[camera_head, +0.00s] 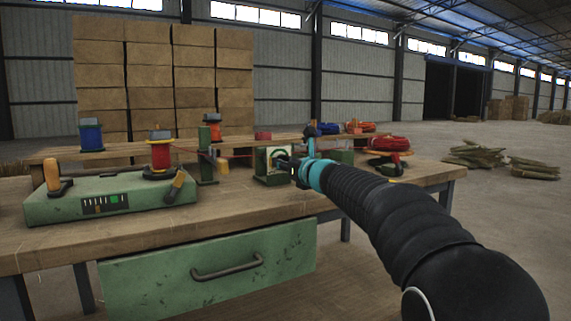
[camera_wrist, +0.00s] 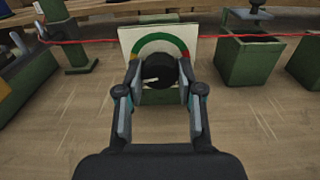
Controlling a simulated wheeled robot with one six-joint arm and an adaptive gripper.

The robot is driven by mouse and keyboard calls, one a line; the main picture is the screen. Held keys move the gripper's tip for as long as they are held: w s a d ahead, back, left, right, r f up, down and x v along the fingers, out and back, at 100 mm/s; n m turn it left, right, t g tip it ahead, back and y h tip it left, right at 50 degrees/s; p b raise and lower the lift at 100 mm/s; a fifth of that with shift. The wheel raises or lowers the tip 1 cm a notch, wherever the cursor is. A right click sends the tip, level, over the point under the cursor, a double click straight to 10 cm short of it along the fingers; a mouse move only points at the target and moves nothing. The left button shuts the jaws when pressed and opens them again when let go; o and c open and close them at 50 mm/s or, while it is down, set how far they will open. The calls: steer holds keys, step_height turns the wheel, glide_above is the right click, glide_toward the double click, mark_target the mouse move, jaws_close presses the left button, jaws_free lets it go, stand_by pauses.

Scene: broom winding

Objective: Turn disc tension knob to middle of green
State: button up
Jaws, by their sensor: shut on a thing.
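The disc tension knob (camera_wrist: 152,73) is black with a pale pointer mark, in front of a white dial plate (camera_wrist: 187,40) with a green arc and small red and yellow parts. In the wrist view the pointer lies toward the left, below the green arc. My gripper (camera_wrist: 159,84) is shut on the knob, one finger at each side. In the head view the dial plate (camera_head: 271,158) sits on a green box on the bench, with my gripper (camera_head: 290,165) reaching it from the right. The knob is mostly hidden there by the gripper.
A red wire (camera_wrist: 100,41) runs across behind the dial plate. A green machine (camera_head: 110,200) with levers and a red spool (camera_head: 160,155) stands on the bench at left. A red wire reel (camera_head: 389,144) stands at right. The bench front is clear.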

steer(key=shift+m, duration=0.3)
steer(key=m+p, duration=0.2)
steer(key=m, duration=0.1)
steer(key=shift+r, duration=0.15)
steer(key=m+p, duration=0.3)
steer(key=m, duration=0.2)
steer(key=shift+m, duration=0.4)
steer(key=m+p, duration=0.3)
steer(key=m, duration=0.2)
steer(key=shift+r, duration=0.1)
steer(key=shift+m+p, duration=1.45)
steer(key=shift+m, duration=1.25)
steer(key=shift+f, duration=0.2)
steer(key=o, duration=1.2)
steer(key=shift+c, duration=0.2)
